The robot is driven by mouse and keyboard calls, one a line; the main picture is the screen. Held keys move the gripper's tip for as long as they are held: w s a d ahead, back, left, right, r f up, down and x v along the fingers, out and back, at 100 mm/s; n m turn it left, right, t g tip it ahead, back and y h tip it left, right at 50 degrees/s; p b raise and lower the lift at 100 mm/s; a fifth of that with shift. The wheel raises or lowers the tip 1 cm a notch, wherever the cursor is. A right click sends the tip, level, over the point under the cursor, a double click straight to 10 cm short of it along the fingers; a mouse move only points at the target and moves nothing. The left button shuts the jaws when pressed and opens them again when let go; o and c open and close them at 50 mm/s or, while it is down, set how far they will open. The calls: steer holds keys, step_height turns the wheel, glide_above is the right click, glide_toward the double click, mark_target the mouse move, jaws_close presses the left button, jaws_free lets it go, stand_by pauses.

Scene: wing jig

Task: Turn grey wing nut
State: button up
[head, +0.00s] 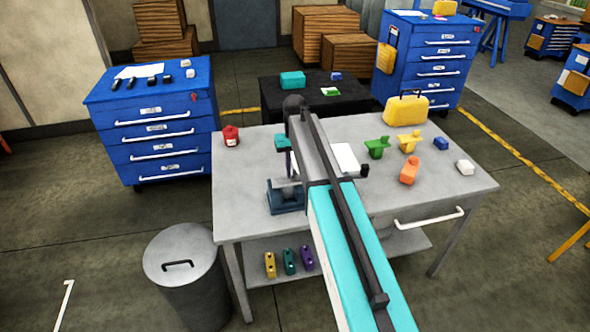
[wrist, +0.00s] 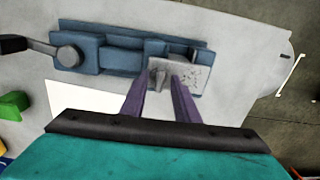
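A blue jig (head: 286,204) stands on the grey workbench, left of my arm in the head view. In the wrist view the blue jig (wrist: 118,55) lies across the top, with a light grey speckled plate (wrist: 197,78) at its near side. A small grey wing nut (wrist: 160,80) shows on that plate. My gripper (wrist: 162,78) has two purple fingers reaching to the plate, one on each side of the wing nut with a gap between them. I cannot tell whether they touch it. In the head view my arm partly hides the jig, and the wing nut cannot be made out.
A black handle with a round grey knob (wrist: 68,56) sits at the jig's left end. On the workbench (head: 240,205) are a red can (head: 231,136), a white sheet (head: 345,158), green (head: 377,147), yellow (head: 410,141) and orange (head: 409,170) parts and a yellow case (head: 406,110).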

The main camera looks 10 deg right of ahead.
mark_target(295, 172)
steer(key=shift+r, duration=0.15)
step_height(295, 172, up, 14)
steer(key=p, duration=0.7)
steer(key=shift+f, duration=0.25)
steer(key=s+a+f+g+b, duration=0.1)
steer(key=s+f+g+b, duration=0.2)
steer(key=s+f, duration=2.2)
steer(key=s+a+f+g+b, duration=0.1)
steer(key=s+f+b, duration=0.8)
steer(key=s+f, duration=1.6)
step_height(295, 172, down, 9)
steer(key=shift+s+a+r+g+b, duration=0.2)
steer(key=shift+s+a+g+b, duration=0.2)
steer(key=shift+g, duration=0.5)
steer(key=shift+w, duration=0.1)
